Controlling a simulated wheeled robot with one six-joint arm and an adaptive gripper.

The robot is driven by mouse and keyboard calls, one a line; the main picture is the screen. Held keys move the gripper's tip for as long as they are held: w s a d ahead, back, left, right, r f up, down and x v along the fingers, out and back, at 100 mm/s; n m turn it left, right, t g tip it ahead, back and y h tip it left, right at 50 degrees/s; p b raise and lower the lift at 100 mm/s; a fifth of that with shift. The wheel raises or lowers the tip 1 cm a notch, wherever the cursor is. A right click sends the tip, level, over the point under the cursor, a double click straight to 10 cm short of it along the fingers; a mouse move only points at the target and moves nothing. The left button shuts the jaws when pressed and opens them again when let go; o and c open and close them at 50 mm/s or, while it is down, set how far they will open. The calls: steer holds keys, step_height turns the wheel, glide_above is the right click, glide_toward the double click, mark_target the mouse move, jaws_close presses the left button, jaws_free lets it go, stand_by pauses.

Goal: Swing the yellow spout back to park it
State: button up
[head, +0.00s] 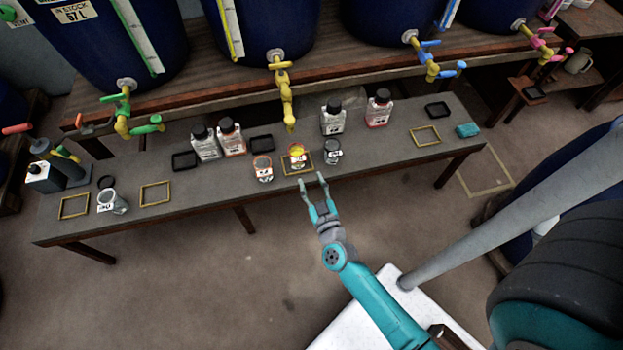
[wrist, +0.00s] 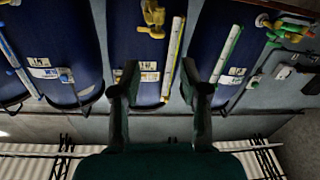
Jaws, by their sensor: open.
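The yellow spout (head: 286,100) hangs from the tap on the second vat from the left in the head view. It points outward over the bench, its tip just above and behind a glass with yellow in it (head: 297,160). That glass stands in a yellow outlined square. My gripper (head: 313,181) is open and empty at the front edge of the bench, in front of the glass and apart from the spout. In the wrist view my open fingers (wrist: 158,85) frame a blue vat, with yellow tap parts (wrist: 153,15) at the top.
Glasses stand left (head: 263,169) and right (head: 333,151) of the yellow one. Bottles (head: 206,143) stand behind on the bench (head: 225,190). Green (head: 124,115), blue (head: 430,60) and pink (head: 541,45) spouts hang from other vats. Floor in front of the bench is clear.

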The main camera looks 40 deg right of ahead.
steer(key=shift+w+d+f+m, duration=0.1)
steer(key=shift+w+d+m, duration=0.15)
steer(key=shift+d+m, duration=0.05)
steer(key=c, duration=0.4)
steer(key=w+d+m, duration=0.1)
steer(key=d+m, duration=0.1)
steer(key=w+d+f+m+g+y, duration=0.1)
steer(key=w+d+m, duration=0.1)
steer(key=w+d+m+y, duration=0.1)
steer(key=d+m, duration=0.1)
steer(key=shift+w+d+f+m, duration=0.3)
steer(key=shift+w+d+f, duration=0.05)
steer(key=shift+w, duration=0.05)
jaws_close()
steer(key=w+d+r+m+t+y, duration=0.1)
steer(key=d+r+m+y, duration=0.4)
steer(key=d+m, duration=0.25)
steer(key=w+a+f, duration=0.1)
steer(key=w+f, duration=0.1)
steer(key=w, duration=1)
steer(key=shift+w+a+f+n, duration=0.25)
steer(key=shift+w+a+n, duration=0.05)
steer(key=shift+w+n, duration=0.15)
steer(key=shift+a, duration=0.1)
